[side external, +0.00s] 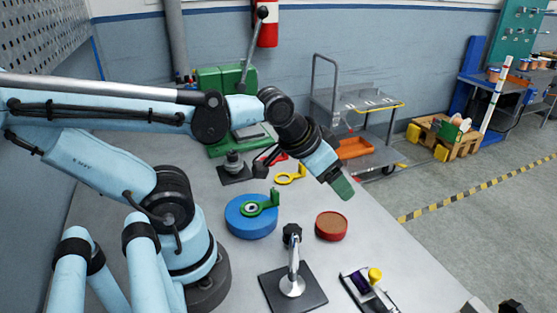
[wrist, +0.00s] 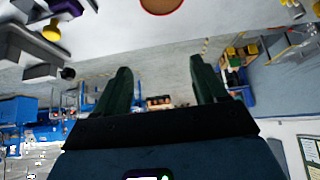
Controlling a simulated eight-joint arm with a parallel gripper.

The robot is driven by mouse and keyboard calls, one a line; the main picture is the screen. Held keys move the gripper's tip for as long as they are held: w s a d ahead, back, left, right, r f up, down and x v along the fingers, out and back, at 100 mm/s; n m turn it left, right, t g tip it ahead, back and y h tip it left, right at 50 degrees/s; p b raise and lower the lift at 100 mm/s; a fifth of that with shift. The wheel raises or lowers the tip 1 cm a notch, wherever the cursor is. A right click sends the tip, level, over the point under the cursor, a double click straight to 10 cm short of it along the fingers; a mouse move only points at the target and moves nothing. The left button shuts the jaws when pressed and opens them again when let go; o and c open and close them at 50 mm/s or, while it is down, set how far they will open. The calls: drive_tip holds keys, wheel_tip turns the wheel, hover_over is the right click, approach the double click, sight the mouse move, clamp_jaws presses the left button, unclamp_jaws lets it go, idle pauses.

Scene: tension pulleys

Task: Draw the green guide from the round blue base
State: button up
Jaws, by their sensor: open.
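The round blue base (side external: 243,224) stands on the grey table in the side external view. The green guide (side external: 268,205) sits on top of it, with a ring lying around a light centre and an upright tab at its right end. My gripper (side external: 347,193) is above the table to the right of the blue base, pointing down and right, apart from the guide. In the wrist view its two green fingers (wrist: 158,88) are spread with nothing between them. Neither the blue base nor the green guide can be made out in the wrist view.
A red round piece (side external: 331,227) is below my gripper and also shows in the wrist view (wrist: 160,5). A black plate with a silver post (side external: 292,280) stands in front. A yellow ring piece (side external: 287,178) lies behind the blue base. A cart (side external: 365,105) stands beyond the table.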

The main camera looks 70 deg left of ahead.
drive_tip(key=shift+s+a, duration=0.1)
drive_tip(key=shift+a, duration=0.25)
drive_tip(key=c, duration=0.3)
drive_tip(key=r+g, duration=0.2)
drive_tip(key=g, duration=0.5)
hover_over(273, 191)
drive_tip(key=shift+c, duration=0.2)
drive_tip(key=shift+f, duration=6.1)
clamp_jaws()
